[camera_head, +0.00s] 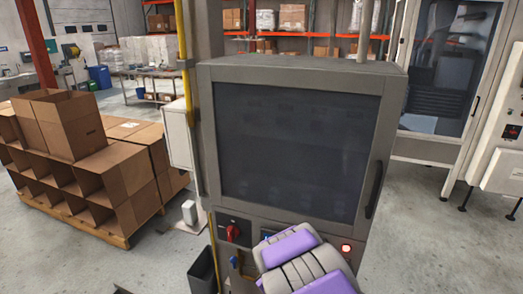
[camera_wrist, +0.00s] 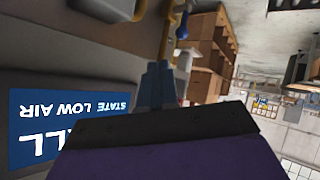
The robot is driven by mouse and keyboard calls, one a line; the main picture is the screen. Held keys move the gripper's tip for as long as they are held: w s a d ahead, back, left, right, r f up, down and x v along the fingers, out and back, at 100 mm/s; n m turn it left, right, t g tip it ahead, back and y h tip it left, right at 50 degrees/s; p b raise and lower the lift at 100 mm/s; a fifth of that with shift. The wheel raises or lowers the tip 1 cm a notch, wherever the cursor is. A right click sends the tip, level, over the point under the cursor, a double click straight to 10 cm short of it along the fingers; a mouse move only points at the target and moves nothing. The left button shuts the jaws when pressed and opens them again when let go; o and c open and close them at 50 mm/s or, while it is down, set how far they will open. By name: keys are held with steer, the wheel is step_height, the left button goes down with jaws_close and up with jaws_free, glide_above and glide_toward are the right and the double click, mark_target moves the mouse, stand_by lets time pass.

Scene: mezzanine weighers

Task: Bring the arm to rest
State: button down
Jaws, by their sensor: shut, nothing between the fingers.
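My arm, purple and grey, rises from the bottom of the head view in front of a grey cabinet (camera_head: 297,150) with a dark window. My gripper (camera_wrist: 158,75) shows in the wrist view as narrow grey-blue fingers past a dark edge and purple body. The fingers are shut with nothing seen between them. In the head view the fingertips are hard to make out against the cabinet front.
The cabinet has a red switch (camera_head: 233,233) and a lit red button (camera_head: 346,248). A yellow pipe (camera_head: 185,60) runs up its left side. Cardboard boxes (camera_head: 65,125) stand on a pallet at left. A blue sign (camera_wrist: 70,120) appears upside down.

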steer(key=s+d+r+m+g+h+b, duration=0.1)
steer(key=s+d+r+m+g+h, duration=0.15)
steer(key=s+d+r, duration=0.4)
steer(key=s+d+r+m+g+h, duration=0.2)
steer(key=s+d+r+m+h, duration=0.2)
steer(key=s+d, duration=0.4)
steer(key=s+r+m+g+y, duration=0.1)
steer(key=s+r+g, duration=0.2)
steer(key=s, duration=1.1)
steer(key=s+r+m+g+y+b, duration=0.1)
steer(key=s+r+m+g, duration=0.1)
steer(key=s, duration=1.2)
steer(key=shift+s+a+r+g, duration=0.2)
steer(key=shift+a+r+g, duration=0.2)
steer(key=shift+r+g, duration=0.65)
steer(key=shift+f, duration=0.2)
